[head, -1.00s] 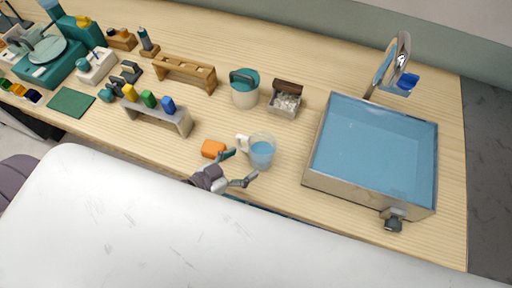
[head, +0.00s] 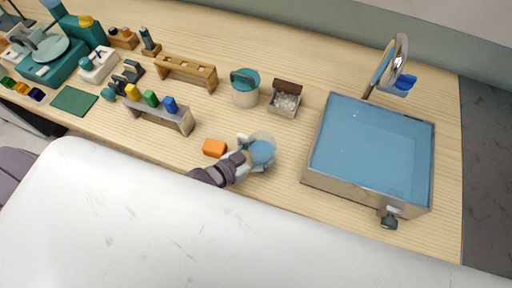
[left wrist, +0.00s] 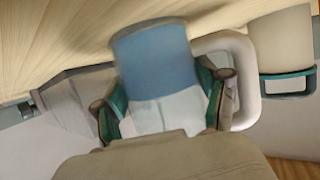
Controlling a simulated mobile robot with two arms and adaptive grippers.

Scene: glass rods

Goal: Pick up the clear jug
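The clear jug (head: 262,150) stands on the wooden counter, holding blue liquid. In the left wrist view the jug (left wrist: 158,75) is between my fingers, with its pale handle (left wrist: 247,85) on the right. My left gripper (head: 256,156) reaches it from the left, one finger on each side. In the left wrist view my left gripper (left wrist: 163,98) is spread with its teal pads close beside the jug walls; firm contact is not clear. My right gripper is not in view.
An orange block (head: 214,147) lies just left of the jug. A blue basin (head: 372,148) with a tap stands to the right. Behind are a teal-lidded container (head: 245,90) and a small box of pale pieces (head: 284,101). A grey rack (head: 160,115) stands further left.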

